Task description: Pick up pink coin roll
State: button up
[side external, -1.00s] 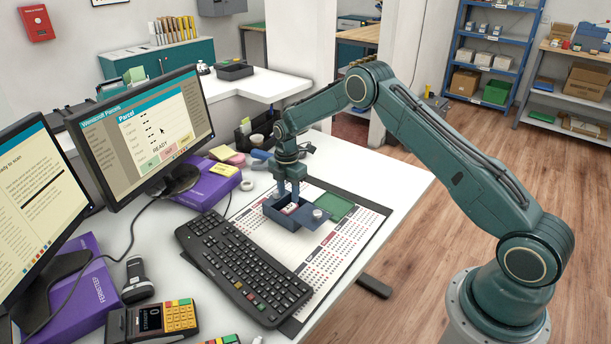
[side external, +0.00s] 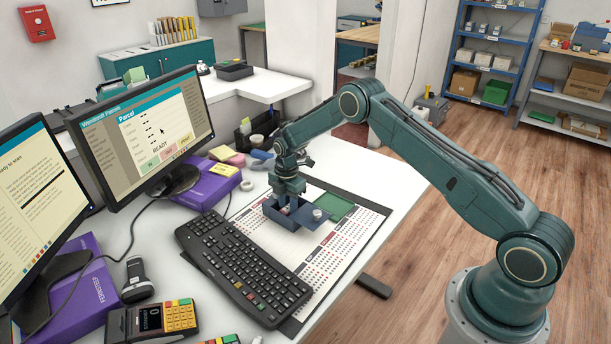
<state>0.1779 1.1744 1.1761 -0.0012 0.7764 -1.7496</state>
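My gripper (side external: 289,208) points straight down into a small dark blue open box (side external: 284,222) on the printed mat. Its fingertips are inside the box and partly hidden by the wall. A small pale, pinkish patch shows between the fingers, too small to identify surely as the pink coin roll. Whether the fingers are apart or closed on it cannot be seen. A blue lid or flap (side external: 309,226) lies at the box's right side, with a small pale round knob or roll (side external: 318,215) on it.
A black keyboard (side external: 243,266) lies just left of the box. A green tray (side external: 334,207) lies right behind it. A purple box (side external: 207,188) with yellow and pink notes, tape rolls and two monitors stand further left. The mat's right part (side external: 352,236) is clear.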

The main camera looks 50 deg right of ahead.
jog(key=shift+s+f, duration=0.45)
jog(key=shift+f, duration=0.2)
grip_shut()
jog(key=shift+r, duration=0.1)
notch_tip(320, 180, up, 20)
jog(key=shift+w+r, duration=0.2)
jog(key=shift+w, duration=0.05)
dwell(0.8)
